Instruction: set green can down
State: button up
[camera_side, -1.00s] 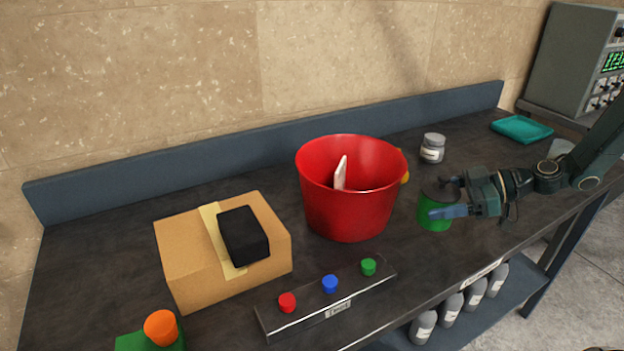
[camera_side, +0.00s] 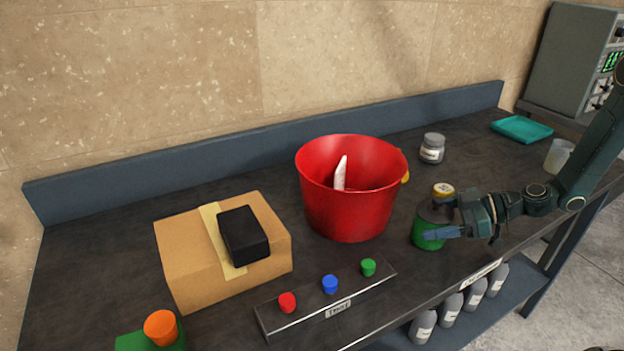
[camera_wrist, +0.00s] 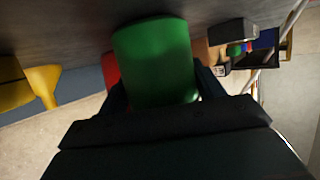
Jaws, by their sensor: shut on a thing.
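A green can (camera_side: 428,232) with a dark top is at the right of the bench, just right of the red bucket. My gripper (camera_side: 440,226) is shut on it, with a blue-tipped finger across its near side. The can is upright and low, at or just above the bench top; I cannot tell if its base touches. In the wrist view the green can (camera_wrist: 157,62) fills the space between the fingers, and its far side is hidden.
A red bucket (camera_side: 347,212) stands left of the can, with a white item inside. A button panel (camera_side: 328,302) lies front left, beside a cardboard box (camera_side: 190,262). The bench's front edge is close.

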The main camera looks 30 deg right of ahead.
jog(key=shift+f, duration=0.15)
jog(key=o, duration=1.9)
jog(key=shift+o, duration=0.2)
jog(key=v, duration=1.2)
jog(key=shift+a+r, duration=0.15)
jog(key=shift+r, duration=0.1)
